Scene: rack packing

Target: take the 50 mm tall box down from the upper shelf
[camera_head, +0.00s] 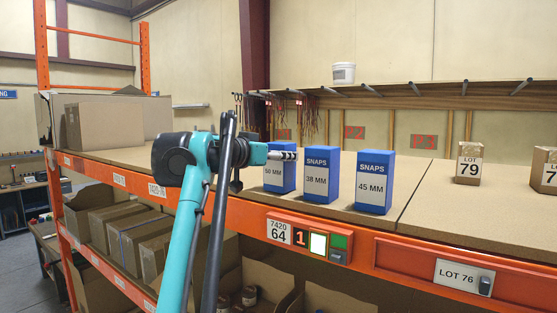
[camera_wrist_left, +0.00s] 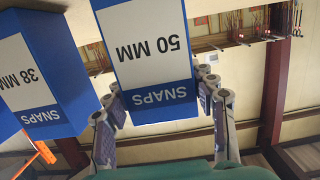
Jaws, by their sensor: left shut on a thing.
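The blue 50 mm box (camera_head: 280,181) with a white label stands upright on the upper shelf (camera_head: 420,190), leftmost of three blue SNAPS boxes. My left gripper (camera_head: 284,155) reaches in from the left at the top of this box and hides part of it. In the left wrist view the 50 mm box (camera_wrist_left: 150,50) appears upside down between the two fingers of the gripper (camera_wrist_left: 160,92), which is shut on it. I cannot tell any gap between the box and the shelf. My right gripper is not in view.
The 38 mm box (camera_head: 322,177) stands close on the right, with the 45 mm box (camera_head: 374,183) beyond it. The LOT 79 carton (camera_head: 468,164) is farther right. The orange shelf beam (camera_head: 350,240) runs along the front. Large cartons (camera_head: 105,122) stand on the left.

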